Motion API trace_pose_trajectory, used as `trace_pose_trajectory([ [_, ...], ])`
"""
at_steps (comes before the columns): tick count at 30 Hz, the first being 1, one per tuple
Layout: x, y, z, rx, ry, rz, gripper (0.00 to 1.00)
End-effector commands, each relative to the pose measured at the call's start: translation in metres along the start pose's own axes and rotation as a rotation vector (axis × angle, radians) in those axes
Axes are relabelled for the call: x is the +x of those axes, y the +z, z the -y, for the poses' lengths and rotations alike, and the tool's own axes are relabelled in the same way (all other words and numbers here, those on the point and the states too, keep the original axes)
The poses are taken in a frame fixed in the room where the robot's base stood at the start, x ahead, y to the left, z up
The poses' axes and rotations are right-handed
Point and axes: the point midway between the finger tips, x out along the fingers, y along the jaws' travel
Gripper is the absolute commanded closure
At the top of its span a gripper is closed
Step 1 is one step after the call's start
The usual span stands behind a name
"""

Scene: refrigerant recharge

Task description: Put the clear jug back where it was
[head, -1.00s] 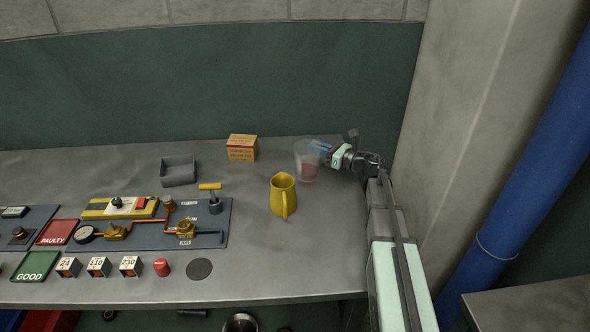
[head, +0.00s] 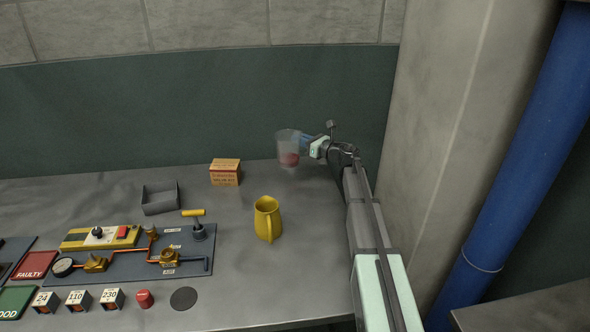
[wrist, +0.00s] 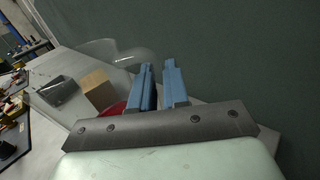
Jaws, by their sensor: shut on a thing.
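The clear jug (head: 283,143) is at the back right of the bench with something red in its lower part. My gripper (head: 305,142) is at its right side and shut on it. The jug appears raised, with its base near the bench's back edge; the exact gap beneath it is hard to tell. In the wrist view the transparent jug (wrist: 92,55) is left of my blue fingers (wrist: 160,88), and the red contents (wrist: 113,108) show below. The exact contact is partly hidden.
A yellow jug (head: 267,218) stands on the bench in front. A cardboard box (head: 225,173) and a grey open tray (head: 160,198) are to the left. The valve panel (head: 130,265) and a dark round disc (head: 184,299) lie front left. A wall and pillar bound the back and right.

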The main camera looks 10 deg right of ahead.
Motion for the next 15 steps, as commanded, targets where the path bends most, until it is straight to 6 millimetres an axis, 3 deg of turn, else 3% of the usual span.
trace_pose_trajectory([
  [6,0.0,-0.032,0.002,0.002,0.0,0.001,1.0],
  [15,0.0,-0.048,0.002,0.001,0.001,0.001,1.0],
])
